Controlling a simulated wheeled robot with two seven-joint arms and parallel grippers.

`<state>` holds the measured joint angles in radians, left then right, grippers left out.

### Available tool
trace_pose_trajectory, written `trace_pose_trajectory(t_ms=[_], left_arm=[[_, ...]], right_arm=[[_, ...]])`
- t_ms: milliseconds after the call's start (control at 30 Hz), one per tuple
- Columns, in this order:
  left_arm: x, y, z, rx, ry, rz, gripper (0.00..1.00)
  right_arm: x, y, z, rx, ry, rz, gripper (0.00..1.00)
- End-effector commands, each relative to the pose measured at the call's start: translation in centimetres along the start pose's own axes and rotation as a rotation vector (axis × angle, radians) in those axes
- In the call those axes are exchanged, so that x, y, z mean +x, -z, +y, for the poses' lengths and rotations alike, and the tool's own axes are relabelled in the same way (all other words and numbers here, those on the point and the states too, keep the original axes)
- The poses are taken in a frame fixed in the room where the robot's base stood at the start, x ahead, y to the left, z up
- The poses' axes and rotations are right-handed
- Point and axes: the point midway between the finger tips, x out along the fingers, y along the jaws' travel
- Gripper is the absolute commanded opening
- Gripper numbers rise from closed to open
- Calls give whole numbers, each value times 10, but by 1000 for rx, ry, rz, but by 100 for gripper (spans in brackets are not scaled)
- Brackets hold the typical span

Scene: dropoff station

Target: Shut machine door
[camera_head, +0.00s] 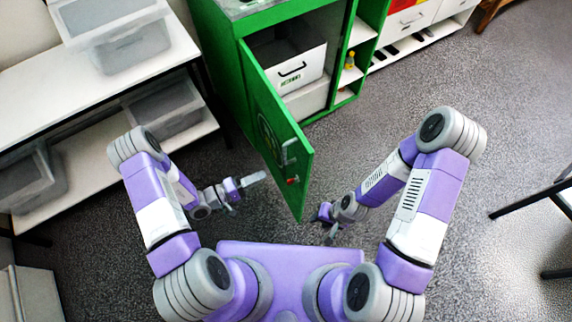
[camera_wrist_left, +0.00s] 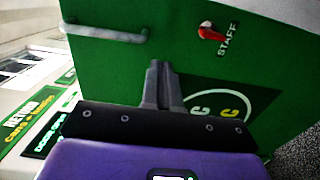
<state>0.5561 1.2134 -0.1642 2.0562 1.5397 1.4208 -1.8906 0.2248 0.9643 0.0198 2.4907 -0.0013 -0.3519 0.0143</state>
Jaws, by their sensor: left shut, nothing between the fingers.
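The green machine door (camera_head: 270,125) stands wide open in the head view, swung out from the left side of the green machine (camera_head: 225,60). My left gripper (camera_head: 262,177) is shut and empty, on the outer-face side of the door.
Inside the machine opening sits a white bin (camera_head: 290,68). Green shelves (camera_head: 345,95) with a small bottle (camera_head: 350,60) stand to its right. A white rack (camera_head: 95,90) with clear tubs is at the left. A dark-legged stand (camera_head: 540,195) is at the right edge. Grey floor between is clear.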

Motion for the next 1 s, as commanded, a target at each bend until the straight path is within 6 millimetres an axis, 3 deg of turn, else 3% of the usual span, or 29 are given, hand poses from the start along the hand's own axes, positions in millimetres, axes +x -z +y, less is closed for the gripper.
trace_pose_trajectory(t_ms=[200, 433, 633, 1000], left_arm=[[50, -2, -1, -1, -2, -7, 0], [88, -2, -1, -1, 0, -7, 0], [102, -2, 0, -3, 1, -4, 0], [104, -1, 0, -3, 1, -3, 0]], right_arm=[[8, 0, 3, 0, 0, 0, 38], [14, 1, 5, 0, 0, 0, 38], [16, 1, 6, 0, 0, 0, 38], [15, 1, 6, 0, 0, 0, 38]])
